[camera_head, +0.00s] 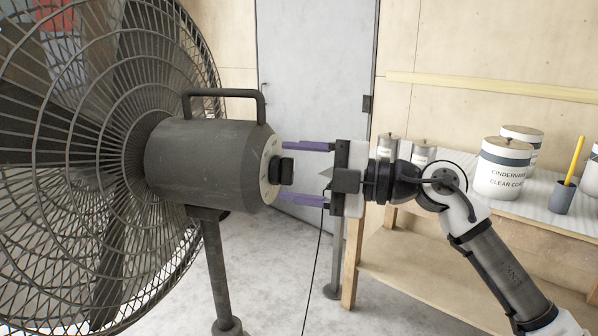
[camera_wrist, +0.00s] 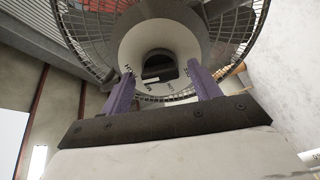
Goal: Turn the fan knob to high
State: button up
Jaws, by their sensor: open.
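The fan (camera_head: 205,160) stands at the left in the head view, with a dark motor housing, a top handle and a wire cage. Its black knob (camera_head: 287,171) sticks out from a pale round dial plate (camera_head: 270,170) on the housing's rear end. In the wrist view the knob (camera_wrist: 158,67) sits near the middle of the dial, whose printed lettering is too small to read fully. My gripper (camera_head: 281,172) is open, its purple fingers level and pointing at the dial. One finger is above the knob and one below in the head view, both apart from it.
A workbench (camera_head: 405,215) at the right holds cans (camera_head: 503,170) and a grey cup (camera_head: 561,197) with a yellow stick. A grey door (camera_head: 315,80) is behind. The fan's pole (camera_head: 217,270) stands on the floor, and a thin cable hangs near my gripper. Floor between fan and bench is clear.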

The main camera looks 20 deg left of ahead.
jog(key=w+d+b, duration=0.1)
jog(key=d+b, duration=0.1)
jog(key=d, duration=1.1)
jog(key=shift+w+d+b, duration=0.15)
jog(key=shift+d+b, duration=0.2)
jog(key=shift+d, duration=0.05)
